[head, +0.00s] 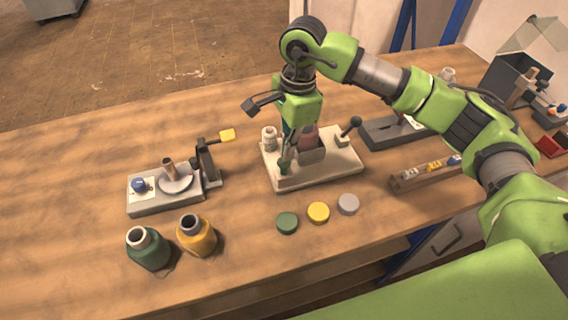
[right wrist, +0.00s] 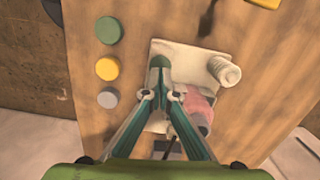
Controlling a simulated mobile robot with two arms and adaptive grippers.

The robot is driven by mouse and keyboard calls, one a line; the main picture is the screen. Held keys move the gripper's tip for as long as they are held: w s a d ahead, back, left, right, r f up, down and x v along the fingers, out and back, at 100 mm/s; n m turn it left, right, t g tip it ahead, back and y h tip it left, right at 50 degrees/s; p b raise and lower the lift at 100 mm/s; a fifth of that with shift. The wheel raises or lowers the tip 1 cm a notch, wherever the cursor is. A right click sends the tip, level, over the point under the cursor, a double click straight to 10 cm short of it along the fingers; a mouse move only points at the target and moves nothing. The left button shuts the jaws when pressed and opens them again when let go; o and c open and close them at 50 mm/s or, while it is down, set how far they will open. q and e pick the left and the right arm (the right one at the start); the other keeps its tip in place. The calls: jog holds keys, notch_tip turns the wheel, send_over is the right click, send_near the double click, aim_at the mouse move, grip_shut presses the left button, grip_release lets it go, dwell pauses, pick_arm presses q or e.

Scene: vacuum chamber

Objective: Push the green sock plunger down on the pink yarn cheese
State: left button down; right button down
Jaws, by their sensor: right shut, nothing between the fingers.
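A pale base plate (head: 335,171) stands mid-table in the head view. A pink piece (head: 309,135), likely the pink yarn cheese, sits on it behind a grey block; it also shows in the right wrist view (right wrist: 200,108). My right gripper (head: 286,163) points down over the plate's left part, fingers together and empty. In the right wrist view its fingertips (right wrist: 160,64) meet over the plate, beside the pink piece. Whether they touch anything is unclear. I cannot tell a green sock plunger apart from the green fingers. My left gripper is out of view.
A white bottle (head: 268,138) and a black-knobbed lever (head: 351,126) are on the plate. Green (head: 287,222), yellow (head: 318,212) and grey discs (head: 348,204) lie in front. Green (head: 148,250) and yellow jars (head: 197,237) stand left, near a grey fixture (head: 150,205).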

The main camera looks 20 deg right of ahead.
jog(key=shift+f, duration=0.25)
notch_tip(320, 180, down, 3)
jog(key=b, duration=0.3)
jog(key=shift+f+b, duration=0.2)
jog(key=shift+b, duration=0.1)
jog(key=shift+r, duration=0.25)
jog(key=shift+w+d+r, duration=0.15)
jog(key=shift+d+r, duration=0.1)
jog(key=shift+d, duration=0.55)
jog(key=shift+w+d+r, duration=0.1)
jog(key=shift+d+r, duration=0.15)
jog(key=shift+d, duration=0.5)
jog(key=shift+r, duration=0.1)
notch_tip(320, 180, up, 12)
jog(key=d, duration=0.1)
jog(key=shift+w+d, duration=0.1)
